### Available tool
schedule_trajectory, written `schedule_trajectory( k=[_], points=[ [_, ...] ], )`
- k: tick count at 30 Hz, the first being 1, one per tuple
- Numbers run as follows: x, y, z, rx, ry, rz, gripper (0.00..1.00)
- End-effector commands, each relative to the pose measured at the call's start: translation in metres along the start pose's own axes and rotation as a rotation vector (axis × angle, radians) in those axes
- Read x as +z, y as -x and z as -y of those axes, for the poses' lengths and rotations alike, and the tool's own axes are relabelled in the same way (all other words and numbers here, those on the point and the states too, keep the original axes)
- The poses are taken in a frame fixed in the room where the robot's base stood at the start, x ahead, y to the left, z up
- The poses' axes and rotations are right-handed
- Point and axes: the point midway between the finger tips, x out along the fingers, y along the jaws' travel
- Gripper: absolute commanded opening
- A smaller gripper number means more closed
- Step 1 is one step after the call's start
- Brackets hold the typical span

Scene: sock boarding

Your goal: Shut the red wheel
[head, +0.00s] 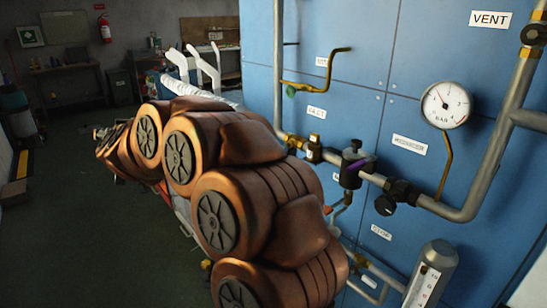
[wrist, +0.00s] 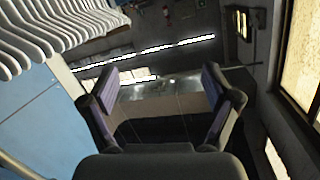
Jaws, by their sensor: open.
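I cannot make out a red wheel for certain in either view. In the head view a small reddish patch (head: 327,210) shows at the edge of my arm, low on the blue panel; most of it is hidden, and I cannot tell if it is the wheel. My gripper (wrist: 160,90) is open and empty in the wrist view, its two dark fingers wide apart. It points into the room, away from the panel's face. In the head view my copper-coloured arm stretches to the far left and covers part of the panel's lower left.
The blue panel (head: 350,100) carries pipes, a round gauge (head: 445,105), a black-bodied valve (head: 354,165), a black knob (head: 385,205) and a glass tube meter (head: 430,275). White curved forms (head: 195,65) stand beyond my arm, also upper left in the wrist view (wrist: 50,25). Floor (head: 60,240) at left is clear.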

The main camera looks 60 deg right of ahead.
Motion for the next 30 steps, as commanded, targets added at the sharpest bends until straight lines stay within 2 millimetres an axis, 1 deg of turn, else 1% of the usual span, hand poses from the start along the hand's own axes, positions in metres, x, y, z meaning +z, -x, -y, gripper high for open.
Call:
schedule_trajectory(
  k=[1, 2, 3, 5, 6, 7, 8, 9, 11, 12, 15, 18, 21, 25, 30],
  points=[
    [0.001, -0.016, -0.029, 0.079, -0.013, -0.051, 0.88],
    [-0.003, -0.023, -0.047, 0.132, -0.019, -0.084, 0.88],
    [-0.006, -0.03, -0.071, 0.201, -0.024, -0.121, 0.88],
    [-0.011, -0.037, -0.109, 0.312, -0.032, -0.178, 0.88],
    [-0.012, -0.041, -0.135, 0.389, -0.035, -0.21, 0.88],
    [-0.012, -0.041, -0.155, 0.45, -0.034, -0.233, 0.88],
    [-0.011, -0.041, -0.175, 0.51, -0.033, -0.254, 0.88],
    [-0.009, -0.039, -0.201, 0.592, -0.03, -0.278, 0.88],
    [-0.003, -0.033, -0.239, 0.721, -0.023, -0.307, 0.88],
    [0.001, -0.026, -0.264, 0.807, -0.017, -0.324, 0.88],
    [0.014, -0.005, -0.316, 1.009, 0.003, -0.351, 0.88],
    [0.029, 0.017, -0.353, 1.173, 0.025, -0.357, 0.88],
    [0.038, 0.036, -0.376, 1.293, 0.04, -0.358, 0.88],
    [0.045, 0.05, -0.391, 1.377, 0.054, -0.355, 0.88],
    [0.043, 0.052, -0.404, 1.398, 0.057, -0.354, 0.88]
  ],
)
